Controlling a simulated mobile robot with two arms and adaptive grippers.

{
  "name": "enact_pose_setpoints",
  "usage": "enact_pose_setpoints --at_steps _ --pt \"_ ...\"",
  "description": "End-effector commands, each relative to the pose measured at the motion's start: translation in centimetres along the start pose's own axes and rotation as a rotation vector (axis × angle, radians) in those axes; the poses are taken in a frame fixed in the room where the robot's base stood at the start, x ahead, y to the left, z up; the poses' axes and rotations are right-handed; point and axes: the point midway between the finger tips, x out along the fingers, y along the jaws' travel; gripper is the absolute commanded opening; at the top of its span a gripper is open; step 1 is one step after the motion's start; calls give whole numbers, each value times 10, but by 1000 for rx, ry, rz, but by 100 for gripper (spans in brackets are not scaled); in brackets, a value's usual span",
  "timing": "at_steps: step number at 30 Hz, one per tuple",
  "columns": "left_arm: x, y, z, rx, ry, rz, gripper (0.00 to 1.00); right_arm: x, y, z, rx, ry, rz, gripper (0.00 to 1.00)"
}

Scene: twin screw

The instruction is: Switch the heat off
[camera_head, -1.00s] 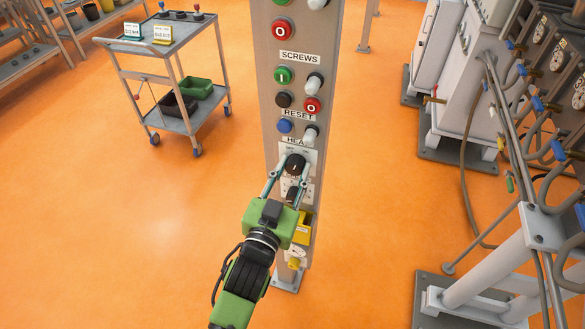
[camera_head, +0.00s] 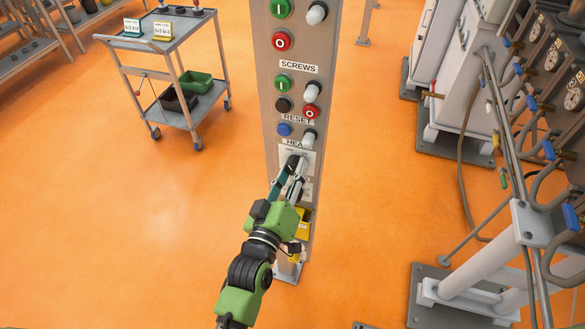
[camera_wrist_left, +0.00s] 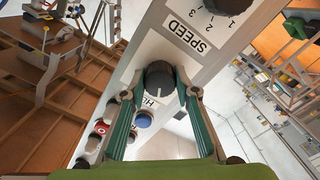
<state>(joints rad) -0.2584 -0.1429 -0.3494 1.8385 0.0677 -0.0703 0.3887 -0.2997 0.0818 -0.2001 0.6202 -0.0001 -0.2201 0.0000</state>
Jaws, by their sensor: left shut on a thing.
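The black heat knob (camera_head: 293,161) sits on a pale plate below the HEAT label (camera_head: 296,143), low on the grey control column. My left gripper (camera_head: 296,168) reaches it from below and largely hides it. In the left wrist view the round knob (camera_wrist_left: 159,78) stands between the two green fingers (camera_wrist_left: 161,90), one on each side, and the gripper is shut on it. Part of the heat label (camera_wrist_left: 151,103) shows there, partly hidden by the knob. The knob's exact setting is hard to read. My right gripper is out of view.
The control column (camera_head: 266,90) carries several buttons and lamps above the knob. A speed dial (camera_wrist_left: 228,4) is beside it in the left wrist view. A grey trolley (camera_head: 155,75) stands at left, and pipes and machinery (camera_head: 470,80) at right. Orange floor between is clear.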

Motion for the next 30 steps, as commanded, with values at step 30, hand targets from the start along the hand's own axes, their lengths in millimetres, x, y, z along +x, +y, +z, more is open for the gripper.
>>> enact_pose_setpoints --at_steps 30 --pt "0 0 0 -61 0 0 45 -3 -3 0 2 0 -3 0"
